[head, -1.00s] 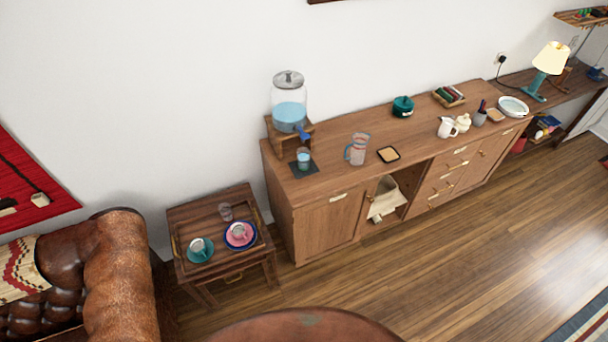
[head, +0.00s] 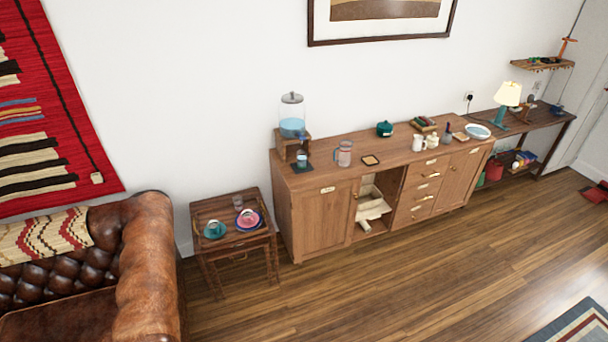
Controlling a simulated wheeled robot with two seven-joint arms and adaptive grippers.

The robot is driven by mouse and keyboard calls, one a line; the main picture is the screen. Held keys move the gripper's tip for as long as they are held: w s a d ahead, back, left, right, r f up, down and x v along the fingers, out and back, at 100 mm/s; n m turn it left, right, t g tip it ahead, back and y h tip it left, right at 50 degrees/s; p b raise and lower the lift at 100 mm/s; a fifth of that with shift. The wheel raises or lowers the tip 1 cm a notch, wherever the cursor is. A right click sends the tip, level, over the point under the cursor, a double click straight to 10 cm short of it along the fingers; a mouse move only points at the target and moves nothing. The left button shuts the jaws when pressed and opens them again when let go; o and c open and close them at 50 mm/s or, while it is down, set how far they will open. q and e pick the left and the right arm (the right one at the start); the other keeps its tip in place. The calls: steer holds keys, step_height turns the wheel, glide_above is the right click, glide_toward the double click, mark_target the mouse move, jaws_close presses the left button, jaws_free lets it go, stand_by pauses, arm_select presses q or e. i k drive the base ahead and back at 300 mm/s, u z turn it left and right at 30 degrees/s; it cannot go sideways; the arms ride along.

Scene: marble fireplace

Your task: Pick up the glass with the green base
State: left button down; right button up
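A small glass (head: 302,160) with bluish contents stands on a dark green mat (head: 305,168) below the dispenser's tap, at the left end of the sideboard. Another small clear glass (head: 238,202) stands at the back of the small side table, behind the cups. Both are too small for me to tell which has a green base. Neither of my grippers is in view.
A water dispenser (head: 292,118) and a pitcher (head: 343,153) stand on the sideboard (head: 325,215). The side table (head: 262,194) holds a teal cup and saucer (head: 214,229) and a pink one (head: 248,219). A leather sofa (head: 150,260) is at left. The wooden floor (head: 400,290) in front is clear.

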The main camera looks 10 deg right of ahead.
mark_target(302, 160)
steer(key=u, duration=0.35)
steer(key=i, duration=1.6)
steer(key=z, duration=0.05)
